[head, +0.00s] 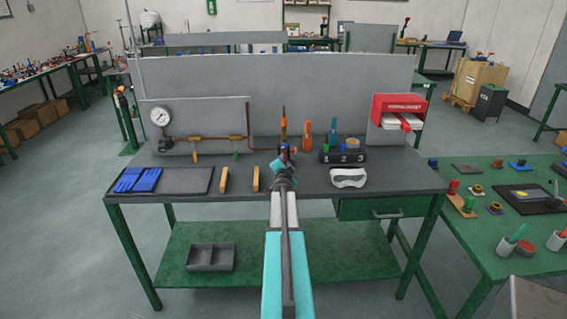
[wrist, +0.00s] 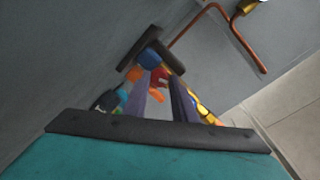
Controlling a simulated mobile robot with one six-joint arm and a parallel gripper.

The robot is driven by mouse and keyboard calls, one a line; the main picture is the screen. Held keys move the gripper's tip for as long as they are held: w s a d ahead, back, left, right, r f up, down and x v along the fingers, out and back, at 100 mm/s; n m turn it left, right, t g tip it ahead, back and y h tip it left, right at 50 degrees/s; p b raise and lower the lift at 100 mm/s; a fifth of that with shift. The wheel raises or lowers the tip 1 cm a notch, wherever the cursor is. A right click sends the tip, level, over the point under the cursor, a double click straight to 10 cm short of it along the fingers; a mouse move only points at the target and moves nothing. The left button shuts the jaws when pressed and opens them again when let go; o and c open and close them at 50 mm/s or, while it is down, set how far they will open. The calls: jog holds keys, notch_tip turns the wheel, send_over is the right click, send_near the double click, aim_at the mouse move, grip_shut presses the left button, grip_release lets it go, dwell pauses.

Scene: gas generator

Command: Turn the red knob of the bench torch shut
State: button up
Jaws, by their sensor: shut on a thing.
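The bench torch (head: 283,122) stands upright near the back of the middle bench, with a brass-orange upper part. My arm reaches straight over the bench, and my gripper (head: 283,162) is at the torch's lower part, covering much of it. In the wrist view my gripper (wrist: 161,88) has its two dark fingers close together around the red knob (wrist: 160,75). The fingers are shut on it. A blue part (wrist: 150,58) of the torch shows just beyond the knob. The fingers partly hide the knob, so its turn angle cannot be told.
An orange bottle (head: 306,134) and a black tray (head: 343,157) stand right of the torch. White goggles (head: 348,178) lie in front of the tray. Wooden blocks (head: 224,180), a grey mat (head: 186,180) and blue gloves (head: 137,180) lie left. Copper piping (head: 212,138) runs along the back panel.

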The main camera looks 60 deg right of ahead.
jog(key=shift+s+d+m+t+y+b, duration=0.15)
jog(key=shift+m+b, duration=0.25)
jog(key=shift+m, duration=0.35)
jog(key=shift+s+m+t+y+b, duration=0.1)
jog(key=shift+m+b, duration=0.25)
jog(key=shift+m, duration=0.45)
jog(key=shift+s+d+m+t+y+b, duration=0.15)
jog(key=shift+m+b, duration=0.25)
jog(key=shift+m, duration=0.35)
jog(key=shift+w, duration=0.1)
jog(key=o, duration=1)
jog(key=shift+w+a, duration=0.1)
jog(key=shift+a, duration=0.05)
jog(key=shift+a, duration=0.1)
jog(key=shift+s+a, duration=0.25)
jog(key=shift+a, duration=0.05)
jog(key=shift+b+v, duration=0.4)
jog(key=shift+v, duration=6)
